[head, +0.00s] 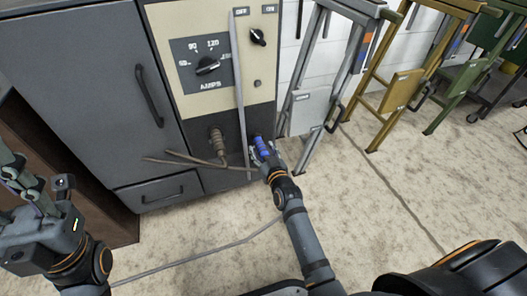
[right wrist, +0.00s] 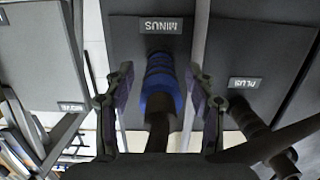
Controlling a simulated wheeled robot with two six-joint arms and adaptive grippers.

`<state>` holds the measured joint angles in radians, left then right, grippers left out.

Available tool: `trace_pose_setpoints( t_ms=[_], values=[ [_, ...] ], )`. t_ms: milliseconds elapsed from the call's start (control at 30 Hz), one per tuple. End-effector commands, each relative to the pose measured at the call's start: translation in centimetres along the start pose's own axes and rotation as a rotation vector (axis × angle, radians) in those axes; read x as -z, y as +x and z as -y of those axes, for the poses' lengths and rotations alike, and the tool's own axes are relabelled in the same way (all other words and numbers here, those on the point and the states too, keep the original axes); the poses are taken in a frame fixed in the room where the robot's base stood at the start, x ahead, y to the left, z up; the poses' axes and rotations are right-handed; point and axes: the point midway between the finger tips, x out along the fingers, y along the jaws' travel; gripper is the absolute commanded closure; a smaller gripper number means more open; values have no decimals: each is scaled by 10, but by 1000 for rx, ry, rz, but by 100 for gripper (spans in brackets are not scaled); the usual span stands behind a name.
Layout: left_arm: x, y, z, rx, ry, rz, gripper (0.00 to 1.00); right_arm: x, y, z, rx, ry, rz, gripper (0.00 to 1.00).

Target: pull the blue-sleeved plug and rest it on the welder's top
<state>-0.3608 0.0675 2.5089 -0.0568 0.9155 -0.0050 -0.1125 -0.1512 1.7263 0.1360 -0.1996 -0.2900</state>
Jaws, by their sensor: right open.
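The welder (head: 224,97) has a beige panel with an AMPS dial and a dark lower strip with sockets. The blue-sleeved plug (head: 262,146) sits at the right socket; in the right wrist view it (right wrist: 161,82) is under the MINUS label. My right gripper (head: 265,157) is open, its fingers (right wrist: 160,100) on either side of the plug with gaps visible. My left gripper (head: 22,186) is at the left edge, away from the welder; its opening is unclear. The welder's top is out of view.
A brown plug (head: 217,145) sits in the left socket, labelled PLUS in the wrist view, with cables below it. A thin grey strip (head: 239,80) runs down the panel between the plugs. A grey cabinet (head: 90,75) stands left. Stepladders (head: 400,90) stand right; open floor lies in front.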

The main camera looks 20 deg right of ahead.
Motion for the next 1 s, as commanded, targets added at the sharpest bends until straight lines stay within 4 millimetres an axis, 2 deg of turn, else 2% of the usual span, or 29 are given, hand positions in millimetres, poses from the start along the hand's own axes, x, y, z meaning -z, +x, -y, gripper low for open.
trace_pose_setpoints(
  t_ms=[167, 200, 600, 667, 700, 867, 1000],
  values=[
    [1, 1, 1, 3, 1, -2, 60, 0, 0, 0, 0, 0, 0, 44],
    [1, 1, 1, 4, 1, -3, 60, 0, 0, 0, 0, 0, 0, 47],
    [1, 1, 1, 7, 1, -4, 60, 0, 0, 0, 0, 0, 0, 100],
    [1, 1, 1, 7, 1, -3, 60, 0, 0, 0, 0, 0, 0, 100],
    [1, 1, 1, 7, 1, -3, 60, 0, 0, 0, 0, 0, 0, 76],
    [1, 1, 1, 7, 1, -3, 60, 0, 0, 0, 0, 0, 0, 98],
    [1, 1, 1, 7, 1, -2, 60, 0, 0, 0, 0, 0, 0, 100]
  ],
)
